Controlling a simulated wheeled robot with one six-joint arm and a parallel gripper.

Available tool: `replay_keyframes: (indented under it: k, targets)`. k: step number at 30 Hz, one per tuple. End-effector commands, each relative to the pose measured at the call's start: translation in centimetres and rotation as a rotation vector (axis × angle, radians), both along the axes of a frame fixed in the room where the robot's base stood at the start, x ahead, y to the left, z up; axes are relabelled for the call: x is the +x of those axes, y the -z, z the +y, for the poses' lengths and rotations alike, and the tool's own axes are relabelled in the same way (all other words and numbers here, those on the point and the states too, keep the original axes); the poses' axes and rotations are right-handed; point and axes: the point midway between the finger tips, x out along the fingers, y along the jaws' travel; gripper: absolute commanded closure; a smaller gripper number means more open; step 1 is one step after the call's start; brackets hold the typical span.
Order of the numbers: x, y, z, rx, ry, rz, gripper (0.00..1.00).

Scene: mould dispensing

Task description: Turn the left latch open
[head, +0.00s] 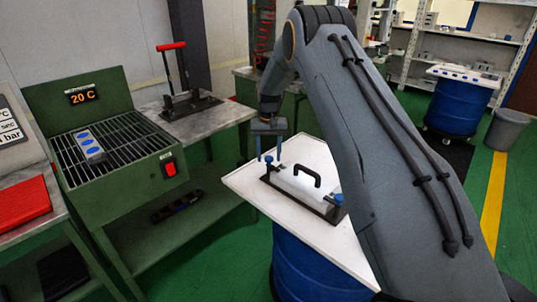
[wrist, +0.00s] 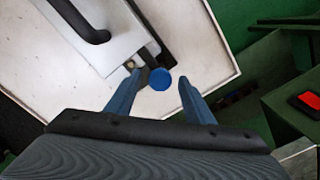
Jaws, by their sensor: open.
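The mould is a pale plate (head: 295,184) on a dark base, with a black handle (head: 307,174) on top. It lies on a white tabletop (head: 250,187). The left latch has a blue knob (head: 268,159) at the mould's left end; in the wrist view the knob (wrist: 160,79) shows as a round blue disc. My gripper (head: 269,155) is open and points down over the left latch. In the wrist view its blue fingers stand on either side of the knob; contact is unclear.
The white tabletop stands on a blue barrel (head: 305,270). A green bench with a grill (head: 120,140) and a 20 C display (head: 82,94) is at the left. A red-handled press (head: 175,75) stands on a grey table behind. My arm hides the tabletop's right side.

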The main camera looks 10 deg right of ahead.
Motion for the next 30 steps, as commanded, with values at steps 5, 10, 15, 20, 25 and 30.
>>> replay_keyframes:
  k: [5, 10, 15, 20, 25, 30]
  targets:
    - [-0.01, -0.01, 0.02, 0.000, 0.000, 0.000, 0.71]
    - [-0.01, -0.02, 0.02, 0.000, 0.000, 0.000, 0.93]
    - [-0.01, 0.00, 0.02, 0.000, -0.011, 0.000, 0.93]
    - [0.01, 0.06, 0.01, 0.000, -0.059, 0.001, 0.93]
    - [0.04, 0.10, 0.01, 0.000, -0.161, 0.000, 0.93]
    - [0.01, 0.18, 0.01, 0.000, -0.307, 0.002, 0.93]
